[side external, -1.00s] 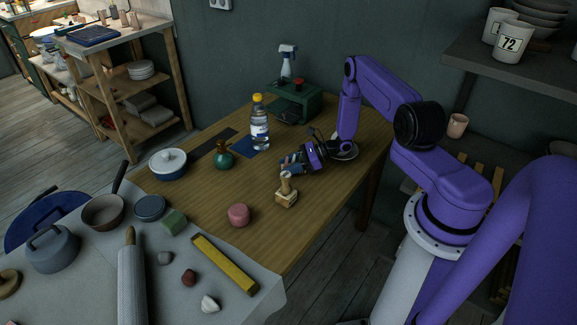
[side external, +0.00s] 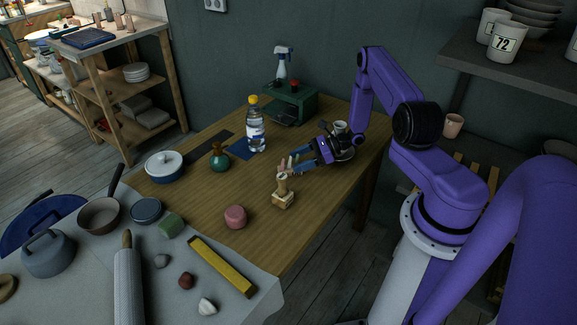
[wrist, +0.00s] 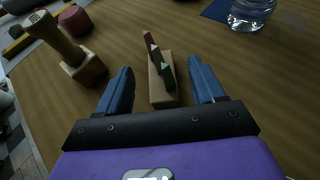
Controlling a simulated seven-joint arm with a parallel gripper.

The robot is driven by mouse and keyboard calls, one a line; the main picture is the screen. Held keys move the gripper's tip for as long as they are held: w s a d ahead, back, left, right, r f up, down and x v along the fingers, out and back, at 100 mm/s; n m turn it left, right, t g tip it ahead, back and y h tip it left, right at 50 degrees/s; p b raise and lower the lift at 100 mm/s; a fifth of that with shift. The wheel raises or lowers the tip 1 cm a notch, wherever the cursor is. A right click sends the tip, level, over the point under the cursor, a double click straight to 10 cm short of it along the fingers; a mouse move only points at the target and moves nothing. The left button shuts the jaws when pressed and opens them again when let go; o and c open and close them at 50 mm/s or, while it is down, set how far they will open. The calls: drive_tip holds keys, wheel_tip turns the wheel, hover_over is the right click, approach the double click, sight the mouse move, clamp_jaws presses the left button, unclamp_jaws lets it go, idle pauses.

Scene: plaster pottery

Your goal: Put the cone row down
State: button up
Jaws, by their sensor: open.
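The cone row is a pale block with a few slim cones, one reddish and others greenish and pale, leaning up from it. In the wrist view the cone row (wrist: 164,88) stands on the wooden table between my spread fingers, with gaps on both sides. My gripper (wrist: 162,72) is open, its two blue fingers apart. In the side external view my gripper (side external: 293,160) is low over the table, and the cone row (side external: 283,165) shows small at its fingertips, partly behind the wooden stamp (side external: 283,192).
The wooden stamp also shows at the upper left of the wrist view (wrist: 62,45), beside a pink cylinder (wrist: 82,68).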

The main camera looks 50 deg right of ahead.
wheel_tip(320, 180, up, 6)
drive_tip(key=shift+w+a+f, duration=0.1)
drive_tip(key=shift+a, duration=0.05)
drive_tip(key=shift+a+r, duration=0.2)
drive_tip(key=shift+r, duration=0.25)
drive_tip(key=s+a+r+n+g, duration=0.5)
drive_tip(key=a+r+n+g, duration=0.15)
drive_tip(key=a+n, duration=0.35)
drive_tip(key=s+a+r+n+g, duration=0.4)
drive_tip(key=a+r+n+g, duration=0.3)
drive_tip(key=a, duration=0.4)
drive_tip(key=s+r+n+t+h, duration=0.2)
drive_tip(key=s+r+n+h, duration=0.2)
drive_tip(key=s+n, duration=0.6)
drive_tip(key=s+a+r+n+t+h, duration=0.1)
drive_tip(key=s+r+n+h, duration=0.3)
drive_tip(key=s+n, duration=0.6)
drive_tip(key=shift+s+a+r+n+t+h, duration=0.3)
drive_tip(key=shift+n+t+h, duration=0.3)
drive_tip(key=shift+n, duration=0.7)
